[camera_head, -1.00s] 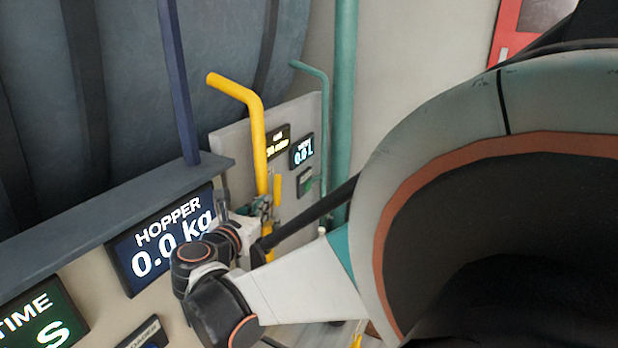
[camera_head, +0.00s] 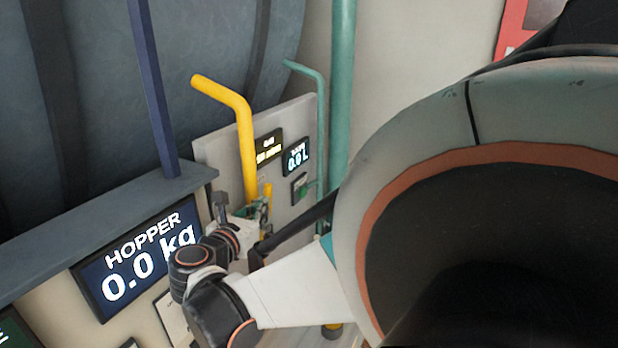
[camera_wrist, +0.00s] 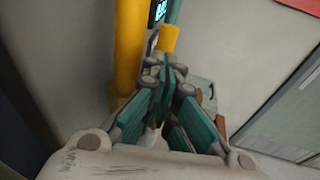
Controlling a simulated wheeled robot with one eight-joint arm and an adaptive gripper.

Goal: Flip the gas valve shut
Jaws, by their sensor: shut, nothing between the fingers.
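The yellow gas pipe (camera_head: 244,135) rises in front of the grey panel and bends left at its top. It is also the tall yellow upright in the wrist view (camera_wrist: 127,45). A short yellow piece, apparently the valve handle (camera_wrist: 170,38), stands upright to the right of the pipe; in the head view it is small (camera_head: 267,189). My gripper (camera_wrist: 163,72) has its green fingers shut, with nothing visible between them. Its tips appear just below the handle; I cannot tell whether they touch. In the head view my gripper (camera_head: 258,210) is beside the pipe, partly hiding its lower part.
The grey panel (camera_head: 218,150) carries small displays (camera_head: 296,157) right of the pipe. Green pipes (camera_head: 342,90) stand further right. The hopper display (camera_head: 130,260), reading 0.0 kg, and a dark blue ledge (camera_head: 100,225) lie left of my arm.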

